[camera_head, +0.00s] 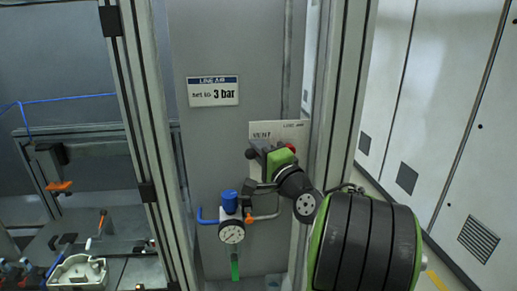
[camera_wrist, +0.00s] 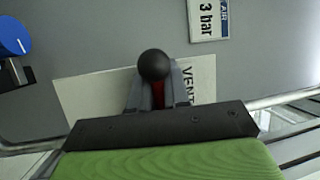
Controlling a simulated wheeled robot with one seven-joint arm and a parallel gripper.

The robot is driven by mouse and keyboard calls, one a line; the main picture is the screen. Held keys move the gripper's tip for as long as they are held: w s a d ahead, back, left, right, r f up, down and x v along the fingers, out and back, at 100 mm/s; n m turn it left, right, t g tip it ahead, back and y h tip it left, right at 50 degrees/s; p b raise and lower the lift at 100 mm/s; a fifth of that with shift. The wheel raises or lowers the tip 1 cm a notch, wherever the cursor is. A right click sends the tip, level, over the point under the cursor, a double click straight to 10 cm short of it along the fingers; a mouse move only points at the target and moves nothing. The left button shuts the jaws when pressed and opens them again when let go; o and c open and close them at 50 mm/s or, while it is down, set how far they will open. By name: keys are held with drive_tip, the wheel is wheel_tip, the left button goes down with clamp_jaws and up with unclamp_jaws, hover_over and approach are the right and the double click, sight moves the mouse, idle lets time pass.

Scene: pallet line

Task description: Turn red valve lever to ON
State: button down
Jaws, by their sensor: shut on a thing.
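The red valve lever (camera_wrist: 158,94) shows in the wrist view between my gripper's two grey fingers, with its black ball knob (camera_wrist: 153,64) sticking out past the fingertips. My gripper (camera_wrist: 153,88) is shut on the lever just behind the knob. In the head view my gripper (camera_head: 260,158) is at the valve plate (camera_head: 264,129), and the knob (camera_head: 253,153) points left, below the word VENT. A bit of red (camera_head: 291,147) shows behind my gripper. The valve body is mostly hidden by my gripper, and I cannot read an ON mark.
A regulator with a blue knob (camera_head: 229,201) and a round gauge (camera_head: 231,232) sits just below left, close to my gripper. A "set to 3 bar" sign (camera_head: 212,91) is above. An aluminium post (camera_head: 341,100) stands at the right. A bench with fixtures (camera_head: 78,270) is at lower left.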

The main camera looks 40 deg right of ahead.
drive_tip(key=s+d+f+n+g+b, duration=0.2)
drive_tip(key=f+n+g+b, duration=0.3)
drive_tip(key=n, duration=0.6)
drive_tip(key=shift+d+f+n+b, duration=0.3)
drive_tip(key=shift+d+f+b, duration=0.25)
drive_tip(key=shift+f+b, duration=0.9)
drive_tip(key=shift+s+r+g, duration=0.1)
drive_tip(key=shift+r+g, duration=0.1)
drive_tip(key=shift+g, duration=0.1)
drive_tip(key=c, duration=1.2)
unclamp_jaws()
drive_tip(key=shift+c, duration=0.2)
drive_tip(key=shift+o, duration=0.3)
drive_tip(key=shift+r, duration=0.15)
drive_tip(key=v, duration=1.5)
drive_tip(key=shift+s+a, duration=0.2)
drive_tip(key=shift+s, duration=0.15)
